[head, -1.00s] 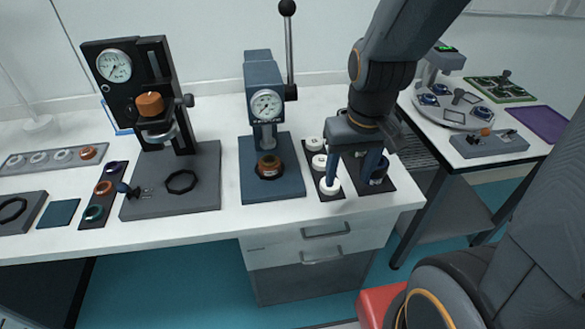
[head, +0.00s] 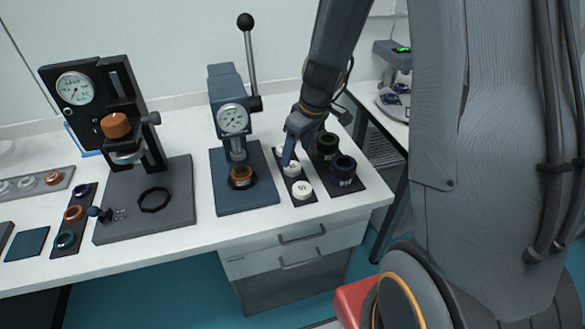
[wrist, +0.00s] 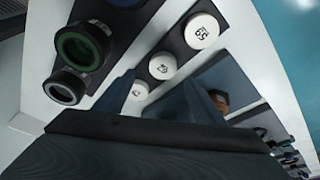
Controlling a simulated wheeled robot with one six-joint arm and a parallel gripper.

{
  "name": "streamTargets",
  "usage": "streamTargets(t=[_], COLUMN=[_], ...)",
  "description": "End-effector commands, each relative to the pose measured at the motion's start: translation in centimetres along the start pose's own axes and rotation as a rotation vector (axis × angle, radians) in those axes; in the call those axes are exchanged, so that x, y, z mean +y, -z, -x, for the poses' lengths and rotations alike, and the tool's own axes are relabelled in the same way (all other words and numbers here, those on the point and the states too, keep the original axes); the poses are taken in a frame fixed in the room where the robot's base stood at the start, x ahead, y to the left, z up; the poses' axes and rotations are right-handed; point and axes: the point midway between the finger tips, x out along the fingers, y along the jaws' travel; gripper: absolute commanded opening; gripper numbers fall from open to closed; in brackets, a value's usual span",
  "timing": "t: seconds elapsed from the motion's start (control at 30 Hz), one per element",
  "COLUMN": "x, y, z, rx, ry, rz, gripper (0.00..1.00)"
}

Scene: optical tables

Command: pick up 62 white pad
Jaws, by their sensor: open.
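Three round white pads lie in a row on a narrow black strip. In the head view the front pad (head: 302,189) is clear. The middle pad (head: 292,169) is partly covered by a finger, and the rear one is mostly hidden by my gripper (head: 291,150). In the wrist view, the front pad (wrist: 202,31), middle pad (wrist: 162,66) and rear pad (wrist: 138,91) all show. Their printed numbers are too small or turned to read surely, so I cannot tell which is 62. My gripper (wrist: 157,98) is open and empty, its fingers near the middle and rear pads.
A dark tray with dark ring parts (head: 344,168) stands close to the right of the strip. A blue lever press (head: 229,110) stands just left, its handle rising high. A black gauge press (head: 110,110) is farther left. The table's front edge is close.

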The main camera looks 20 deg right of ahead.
Motion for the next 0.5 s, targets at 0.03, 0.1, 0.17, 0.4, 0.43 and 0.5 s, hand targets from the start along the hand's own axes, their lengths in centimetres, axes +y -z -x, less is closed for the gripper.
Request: streamTargets(t=[0.03,0.1,0.17,0.4,0.43,0.5], x=[-0.1,-0.2,-0.4,-0.5,-0.5,-0.5], y=[-0.1,-0.2,-0.4,-0.5,-0.5,-0.6], z=[-0.3,-0.9,-1.7,-4.6,-4.8,-5.1], rx=[-0.001,-0.002,-0.004,-0.001,-0.001,-0.001], ry=[0.002,0.003,0.003,0.001,0.001,0.001], rz=[0.000,-0.001,-0.002,0.000,-0.001,0.000], gripper=[0.63,0.63,0.63,0.63,0.63,0.63])
